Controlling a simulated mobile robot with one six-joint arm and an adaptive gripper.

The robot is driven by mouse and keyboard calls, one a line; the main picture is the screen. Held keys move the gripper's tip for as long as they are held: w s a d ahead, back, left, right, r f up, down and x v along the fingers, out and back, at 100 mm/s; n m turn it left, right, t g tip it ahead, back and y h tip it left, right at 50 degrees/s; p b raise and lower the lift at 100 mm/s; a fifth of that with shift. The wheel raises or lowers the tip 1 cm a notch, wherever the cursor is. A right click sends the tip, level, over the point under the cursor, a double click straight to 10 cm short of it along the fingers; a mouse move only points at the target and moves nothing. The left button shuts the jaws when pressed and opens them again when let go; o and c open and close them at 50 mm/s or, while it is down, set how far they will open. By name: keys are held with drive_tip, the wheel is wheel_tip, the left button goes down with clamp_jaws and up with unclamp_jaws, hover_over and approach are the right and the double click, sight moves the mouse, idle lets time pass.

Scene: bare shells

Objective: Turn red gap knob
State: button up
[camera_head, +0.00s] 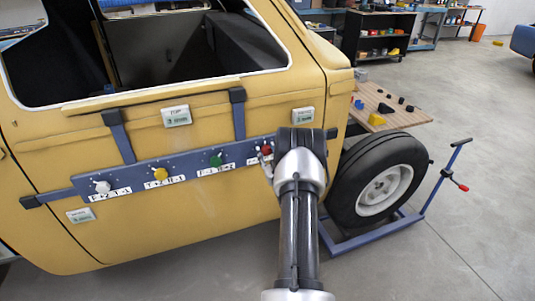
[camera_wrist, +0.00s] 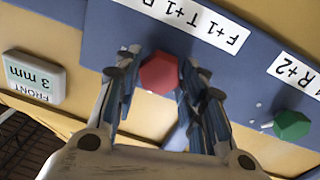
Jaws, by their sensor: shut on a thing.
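The red knob (camera_wrist: 159,73) sits on the blue panel, at the right end of a row of coloured knobs. In the head view, the red knob (camera_head: 267,149) shows just left of my wrist, partly covered. My gripper (camera_wrist: 160,80) has its two fingers on either side of the red knob and is shut on it. The fingertips are mostly hidden behind my wrist in the head view. A label strip reading "F+1 T+1 R" (camera_wrist: 197,22) lies beside the red knob in the wrist view.
The blue panel (camera_head: 128,177) is strapped to a yellow car shell (camera_head: 60,140). It also carries a green knob (camera_head: 216,160), a yellow knob (camera_head: 160,173) and a white knob (camera_head: 102,187). A wheel (camera_head: 380,185) on a blue stand is at right. Open floor lies beyond.

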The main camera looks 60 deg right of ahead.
drive_tip(key=c, duration=0.4)
drive_tip(key=shift+o, duration=0.2)
drive_tip(key=shift+m, duration=0.4)
drive_tip(key=m+b, duration=0.2)
drive_tip(key=m, duration=0.1)
drive_tip(key=shift+d+m+y+b, duration=0.1)
drive_tip(key=shift+m+y+b, duration=0.35)
drive_tip(key=shift+m, duration=1.95)
drive_tip(key=o, duration=1.1)
drive_tip(key=shift+c, duration=0.2)
